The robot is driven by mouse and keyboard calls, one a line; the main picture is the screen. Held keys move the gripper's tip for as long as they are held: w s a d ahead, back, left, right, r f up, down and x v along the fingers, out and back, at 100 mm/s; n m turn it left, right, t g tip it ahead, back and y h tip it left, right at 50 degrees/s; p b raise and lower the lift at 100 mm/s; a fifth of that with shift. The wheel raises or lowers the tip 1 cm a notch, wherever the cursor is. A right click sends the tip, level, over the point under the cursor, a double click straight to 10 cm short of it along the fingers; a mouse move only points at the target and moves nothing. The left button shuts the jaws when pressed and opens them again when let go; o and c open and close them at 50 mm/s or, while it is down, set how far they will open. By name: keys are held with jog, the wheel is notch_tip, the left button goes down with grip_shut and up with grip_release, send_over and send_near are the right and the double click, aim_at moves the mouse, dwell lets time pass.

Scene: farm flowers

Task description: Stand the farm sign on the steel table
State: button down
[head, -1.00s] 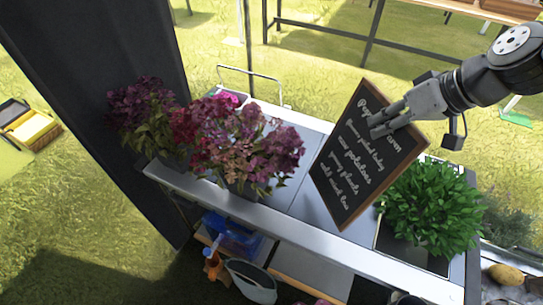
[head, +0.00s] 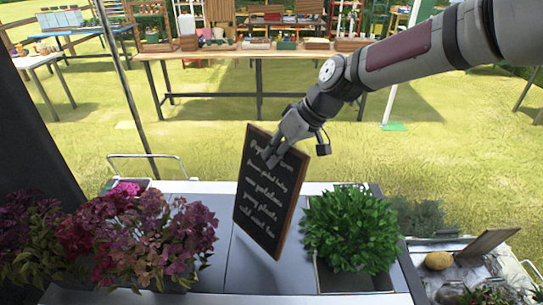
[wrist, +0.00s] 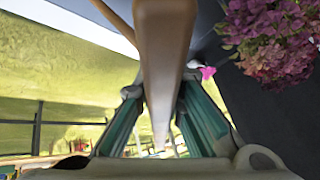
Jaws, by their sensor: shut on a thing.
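The farm sign (head: 268,205) is a black board with white lettering and a wooden frame. My gripper (head: 272,155) is shut on its upper part, with one finger across the written face. In the wrist view the sign's wooden edge (wrist: 162,60) runs between the two teal finger pads. The sign is nearly upright, tilted a little, above the steel table (head: 235,265). Its lower corner is over the table top between the flowers and the green plant. I cannot tell whether that corner touches the steel.
Purple and pink flowers (head: 150,240) crowd the table's left part. A leafy green plant (head: 352,230) in a dark tray stands close to the right of the sign. A potato (head: 438,261) and a small wooden board (head: 487,242) lie further right. A wooden table (head: 235,52) stands behind on the grass.

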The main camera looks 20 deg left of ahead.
jog(key=w+a+f+p, duration=0.1)
jog(key=w+a+f, duration=0.1)
jog(key=w+f, duration=0.1)
jog(key=shift+w+f, duration=0.4)
jog(key=shift+w, duration=0.3)
jog(key=shift+a+f, duration=0.1)
jog(key=shift+f, duration=0.05)
jog(key=c, duration=1.7)
grip_release()
